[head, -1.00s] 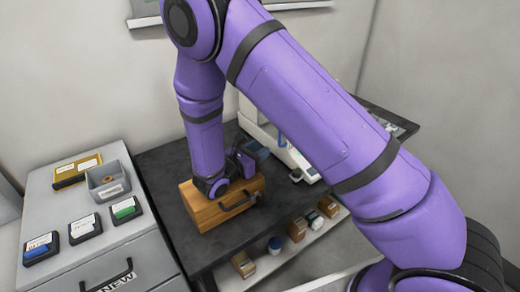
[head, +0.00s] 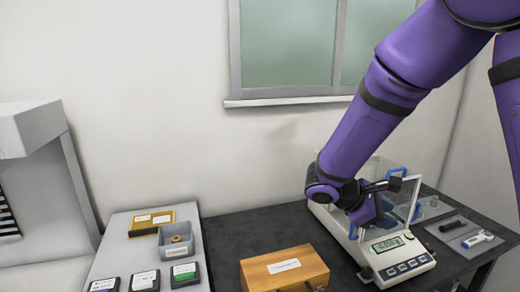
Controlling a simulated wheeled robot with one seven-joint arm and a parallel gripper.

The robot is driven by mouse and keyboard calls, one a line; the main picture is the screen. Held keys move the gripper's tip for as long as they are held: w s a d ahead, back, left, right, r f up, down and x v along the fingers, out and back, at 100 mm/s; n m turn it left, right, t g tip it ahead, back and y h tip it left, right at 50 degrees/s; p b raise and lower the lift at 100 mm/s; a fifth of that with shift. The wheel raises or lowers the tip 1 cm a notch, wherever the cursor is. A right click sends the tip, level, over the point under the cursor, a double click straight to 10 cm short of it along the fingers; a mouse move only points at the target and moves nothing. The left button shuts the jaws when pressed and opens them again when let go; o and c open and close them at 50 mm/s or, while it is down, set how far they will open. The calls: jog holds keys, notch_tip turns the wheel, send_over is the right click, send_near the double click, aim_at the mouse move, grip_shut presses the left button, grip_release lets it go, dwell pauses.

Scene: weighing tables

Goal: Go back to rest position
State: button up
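The balance has a clear glass shield with blue handles and a lit green display. Part of the balance is hidden behind my arm. The closed wooden box (head: 284,270) with a white label stands on the dark table, left of the balance and apart from my gripper.
The dark table (head: 235,232) has bare room behind the box. A grey cabinet (head: 125,252) at left bears a yellow case (head: 152,222), a grey bin (head: 176,241) with a ring-shaped item, and several small labelled cases. A tray (head: 468,237) with small tools lies right of the balance.

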jog(key=s+r+m+t+y, duration=0.2)
jog(key=s+r+m+y, duration=0.4)
jog(key=s, duration=0.4)
jog(key=s+d+r+m+t+y, duration=0.1)
jog(key=s+r+m+t+y, duration=0.2)
jog(key=s+r+m+y, duration=0.3)
jog(key=s+r+m, duration=0.1)
jog(key=s+r, duration=0.2)
jog(key=s, duration=0.1)
jog(key=shift+s+d+r, duration=0.15)
jog(key=shift+s+r, duration=0.1)
jog(key=shift+s, duration=0.15)
